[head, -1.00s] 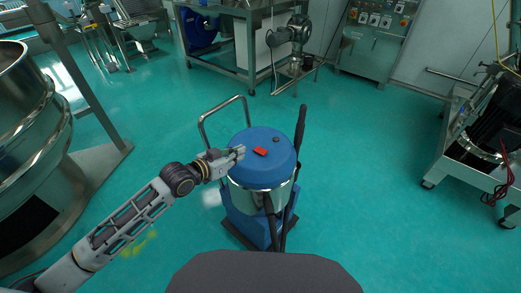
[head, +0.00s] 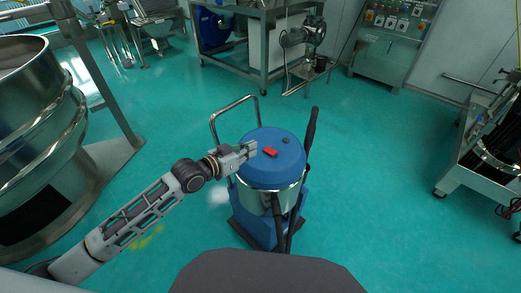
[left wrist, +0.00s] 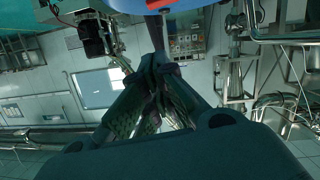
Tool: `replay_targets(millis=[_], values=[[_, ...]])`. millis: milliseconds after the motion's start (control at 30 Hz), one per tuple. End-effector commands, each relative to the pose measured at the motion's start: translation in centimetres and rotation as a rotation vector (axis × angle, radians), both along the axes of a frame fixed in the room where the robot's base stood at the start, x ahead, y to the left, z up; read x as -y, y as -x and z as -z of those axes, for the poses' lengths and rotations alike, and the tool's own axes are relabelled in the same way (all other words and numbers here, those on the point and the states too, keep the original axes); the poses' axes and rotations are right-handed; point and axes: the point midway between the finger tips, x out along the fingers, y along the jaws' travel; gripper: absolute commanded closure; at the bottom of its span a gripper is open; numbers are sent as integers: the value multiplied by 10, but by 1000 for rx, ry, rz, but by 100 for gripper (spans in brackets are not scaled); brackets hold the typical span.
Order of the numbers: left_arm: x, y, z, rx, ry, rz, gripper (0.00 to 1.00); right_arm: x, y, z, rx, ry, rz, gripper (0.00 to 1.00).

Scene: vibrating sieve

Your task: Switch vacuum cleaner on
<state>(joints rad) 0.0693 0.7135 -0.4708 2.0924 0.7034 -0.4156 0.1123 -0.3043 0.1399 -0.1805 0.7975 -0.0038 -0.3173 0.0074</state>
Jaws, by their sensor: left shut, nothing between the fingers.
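The vacuum cleaner (head: 272,172) stands upright on the floor in the middle of the head view, with a blue lid, a steel drum and a blue base. A red switch (head: 270,152) sits on top of the lid, with a small dark knob (head: 286,140) behind it. My left gripper (head: 252,148) is shut and empty, at the left edge of the lid, just left of the red switch. Contact with the lid cannot be told. In the left wrist view the shut fingers (left wrist: 155,65) show below the lid's blue edge (left wrist: 125,5). My right gripper is not in view.
A chrome push handle (head: 235,105) rises at the vacuum's back left, and a black hose wand (head: 311,130) stands at its right. A large steel sieve (head: 45,130) is at left. A wheeled cart (head: 470,165) is at right. The green floor between is clear.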

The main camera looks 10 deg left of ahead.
Motion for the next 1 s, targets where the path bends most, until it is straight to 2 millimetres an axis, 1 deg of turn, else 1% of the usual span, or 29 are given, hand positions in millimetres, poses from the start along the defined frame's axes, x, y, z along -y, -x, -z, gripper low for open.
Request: replay_targets(millis=[167,367,1000], values=[[5,-6,2,-1,1,0,100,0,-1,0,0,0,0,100],[15,-17,5,1,1,0,100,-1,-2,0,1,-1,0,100],[53,-63,20,0,2,-1,100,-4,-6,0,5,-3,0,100]])
